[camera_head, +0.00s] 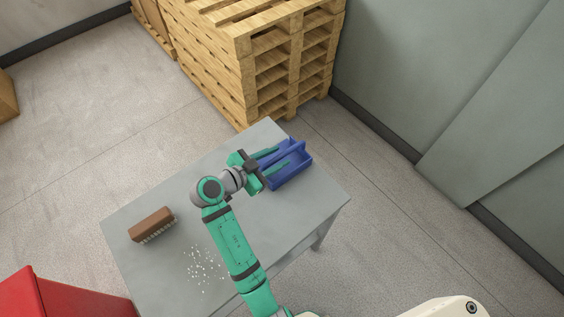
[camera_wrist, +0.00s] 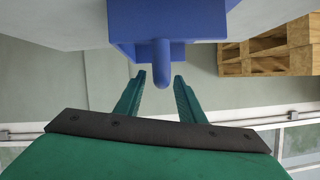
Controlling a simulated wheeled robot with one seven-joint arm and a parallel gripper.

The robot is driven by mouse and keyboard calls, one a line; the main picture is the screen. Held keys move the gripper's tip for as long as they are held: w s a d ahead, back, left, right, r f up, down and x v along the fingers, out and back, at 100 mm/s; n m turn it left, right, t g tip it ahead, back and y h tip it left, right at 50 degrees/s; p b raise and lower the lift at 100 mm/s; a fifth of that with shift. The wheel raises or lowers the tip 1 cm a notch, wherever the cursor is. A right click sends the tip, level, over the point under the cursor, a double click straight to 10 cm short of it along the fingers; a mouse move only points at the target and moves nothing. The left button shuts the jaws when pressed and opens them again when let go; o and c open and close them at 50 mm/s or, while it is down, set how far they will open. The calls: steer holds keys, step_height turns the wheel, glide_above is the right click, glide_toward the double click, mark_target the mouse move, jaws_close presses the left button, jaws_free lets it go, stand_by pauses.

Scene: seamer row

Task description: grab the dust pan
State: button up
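The blue dust pan (camera_head: 288,172) sits near the far right edge of the grey table. My gripper (camera_head: 282,154) is at the dust pan, its green fingers reaching toward it from the left. In the wrist view, the dust pan (camera_wrist: 170,25) fills the upper middle, and its rounded blue handle (camera_wrist: 163,66) points toward my gripper (camera_wrist: 160,76). The two fingers are apart, with the handle end in line with the gap between them. I cannot tell whether the handle is between the fingertips or just beyond them. No finger visibly presses on it.
A brown brush (camera_head: 152,224) lies at the left of the grey table (camera_head: 180,200), with white crumbs (camera_head: 205,265) near the front. Stacked wooden pallets (camera_head: 250,60) stand behind the table. A red bin or cabinet (camera_head: 40,295) is at the lower left.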

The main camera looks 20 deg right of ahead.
steer(key=x, duration=0.2)
steer(key=shift+s+d, duration=0.1)
steer(key=shift+d, duration=0.25)
steer(key=shift+a, duration=0.1)
steer(key=c, duration=0.8)
jaws_close()
